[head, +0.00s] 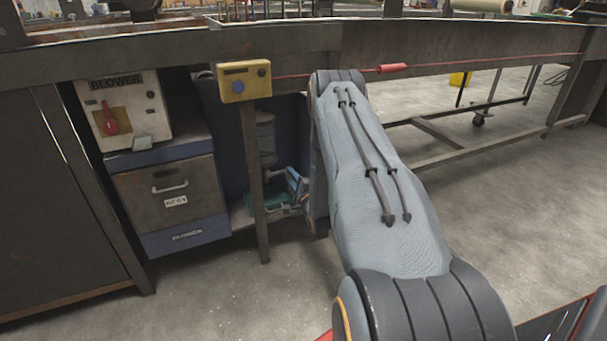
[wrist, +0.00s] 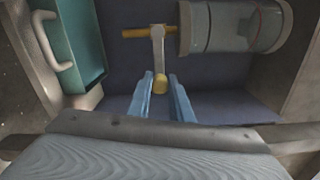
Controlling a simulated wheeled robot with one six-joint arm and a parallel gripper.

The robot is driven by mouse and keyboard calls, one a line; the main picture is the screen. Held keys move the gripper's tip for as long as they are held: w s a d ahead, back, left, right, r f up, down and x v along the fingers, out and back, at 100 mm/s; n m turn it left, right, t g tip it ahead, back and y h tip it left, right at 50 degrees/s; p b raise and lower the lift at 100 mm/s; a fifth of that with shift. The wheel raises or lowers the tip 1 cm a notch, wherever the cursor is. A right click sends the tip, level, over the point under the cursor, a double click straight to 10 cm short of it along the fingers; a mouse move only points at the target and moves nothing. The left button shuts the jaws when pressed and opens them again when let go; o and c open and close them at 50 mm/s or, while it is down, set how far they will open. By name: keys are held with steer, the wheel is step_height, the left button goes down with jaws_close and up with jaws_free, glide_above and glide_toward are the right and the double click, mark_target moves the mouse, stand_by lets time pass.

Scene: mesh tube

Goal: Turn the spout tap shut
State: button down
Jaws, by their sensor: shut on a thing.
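The spout points left from a grey cylindrical vessel (wrist: 221,27). In the head view the tap cannot be made out, and my arm covers much of that area.
A teal container with a pale handle (wrist: 47,40) is close on the left in the wrist view. In the head view, a blower control box (head: 128,112) sits on a drawer unit (head: 170,190). A post with a yellow button box (head: 244,81) stands left of my arm.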

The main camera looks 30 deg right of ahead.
stand_by(0.4)
steer(key=c, duration=1.6)
jaws_free()
steer(key=s, duration=0.2)
steer(key=s+a+p, duration=0.1)
steer(key=s, duration=0.2)
steer(key=s+p, duration=0.1)
steer(key=s, duration=0.1)
steer(key=shift+s+a, duration=0.2)
steer(key=shift+s, duration=0.15)
steer(key=shift+f, duration=0.1)
